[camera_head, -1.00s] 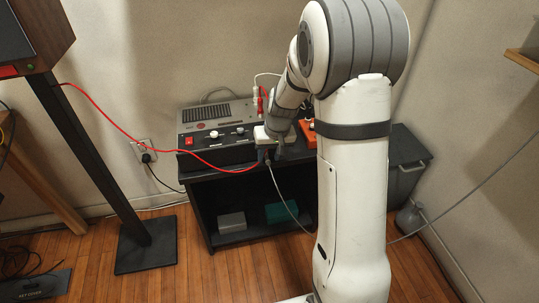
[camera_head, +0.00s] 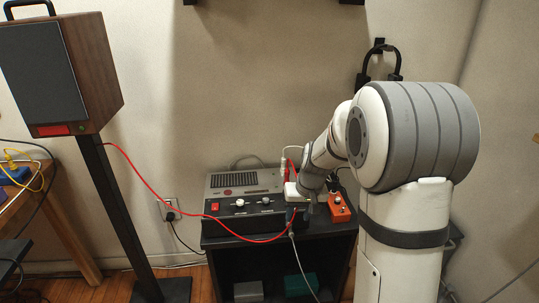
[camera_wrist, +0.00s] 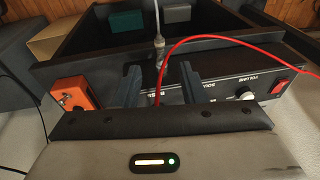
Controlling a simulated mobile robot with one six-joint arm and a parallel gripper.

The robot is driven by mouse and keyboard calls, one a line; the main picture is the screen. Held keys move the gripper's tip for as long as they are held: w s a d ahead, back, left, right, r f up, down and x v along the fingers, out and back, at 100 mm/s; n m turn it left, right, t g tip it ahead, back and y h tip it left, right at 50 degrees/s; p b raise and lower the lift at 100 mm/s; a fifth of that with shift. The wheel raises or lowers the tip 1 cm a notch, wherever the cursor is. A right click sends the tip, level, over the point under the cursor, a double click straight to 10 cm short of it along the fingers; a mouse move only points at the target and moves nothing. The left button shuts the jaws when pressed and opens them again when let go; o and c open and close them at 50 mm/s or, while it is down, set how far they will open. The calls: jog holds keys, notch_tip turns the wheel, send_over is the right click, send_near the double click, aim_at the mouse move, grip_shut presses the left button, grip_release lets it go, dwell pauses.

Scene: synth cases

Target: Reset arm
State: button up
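My gripper (camera_wrist: 160,85) is open in the wrist view, its two dark fingers apart with a gap between them. A red cable (camera_wrist: 225,41) runs in from the right and drops behind the gap. A grey cable with a metal plug (camera_wrist: 159,42) meets the black amplifier (camera_wrist: 224,78) beyond the fingers. In the head view my arm reaches down to the right end of the amplifier (camera_head: 232,221), close to both cables. Whether a finger touches a cable is hard to tell.
An orange box (camera_head: 340,208) sits right of my gripper on the dark cabinet (camera_head: 228,267). The red cable spans from a wooden speaker (camera_head: 90,75) on a black stand (camera_head: 120,215) to the amplifier. Headphones (camera_head: 380,60) hang on the wall behind my arm.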

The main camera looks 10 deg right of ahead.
jog(key=s+a+r+h+p, duration=0.1)
jog(key=s+r+p, duration=1.7)
jog(key=s+r, duration=0.6)
notch_tip(320, 180, up, 4)
jog(key=shift+f+t+p, duration=0.1)
jog(key=shift+t+p, duration=0.2)
jog(key=shift+p, duration=0.1)
jog(key=shift+a, duration=0.1)
jog(key=shift+c, duration=0.2)
